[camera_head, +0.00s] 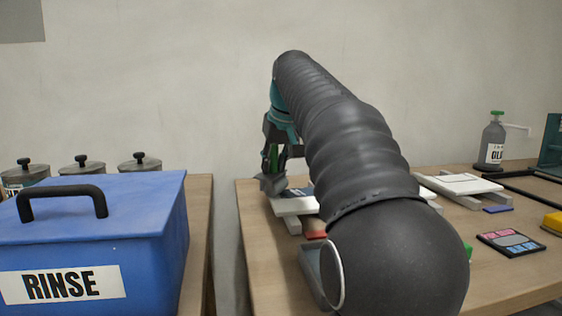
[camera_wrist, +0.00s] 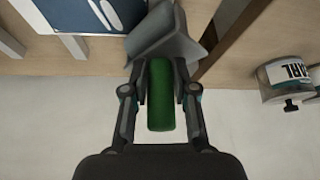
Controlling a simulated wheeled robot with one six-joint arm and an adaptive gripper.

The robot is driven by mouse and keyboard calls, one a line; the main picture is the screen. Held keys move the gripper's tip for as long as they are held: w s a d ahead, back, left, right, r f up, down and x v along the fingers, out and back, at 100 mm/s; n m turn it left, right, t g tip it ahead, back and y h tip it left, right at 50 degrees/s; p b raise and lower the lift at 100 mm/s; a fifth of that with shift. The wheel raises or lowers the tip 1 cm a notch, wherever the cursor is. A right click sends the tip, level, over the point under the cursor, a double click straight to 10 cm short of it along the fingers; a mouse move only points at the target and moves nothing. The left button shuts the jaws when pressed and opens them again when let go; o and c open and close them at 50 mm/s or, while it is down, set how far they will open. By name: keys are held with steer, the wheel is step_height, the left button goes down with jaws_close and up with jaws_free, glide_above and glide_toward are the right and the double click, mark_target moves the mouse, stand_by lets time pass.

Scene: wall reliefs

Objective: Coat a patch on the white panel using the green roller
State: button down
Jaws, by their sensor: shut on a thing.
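My gripper (camera_head: 277,152) is shut on a green handle, and the wrist view shows the green roller (camera_wrist: 160,95) upright between the two fingers (camera_wrist: 158,78). A grey angular part, seemingly the roller's head, sits at the far end of the handle. In the head view it is close to the left end of a white panel (camera_head: 290,206); I cannot tell whether they touch. A dark blue area with pale marks (camera_wrist: 105,14) shows beside the grey part in the wrist view. My arm hides much of this panel. Another white panel (camera_head: 458,184) lies to the right.
A blue box marked RINSE (camera_head: 95,235) stands on the left table, with lidded jars (camera_head: 140,162) behind it. A gap separates the tables. A bottle (camera_head: 492,142), a dark card (camera_head: 511,243), a yellow block (camera_head: 554,222) and a black frame (camera_head: 520,190) are on the right.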

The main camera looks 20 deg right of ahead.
step_height(320, 180, up, 7)
steer(key=shift+d, duration=0.1)
steer(key=shift+r, duration=0.5)
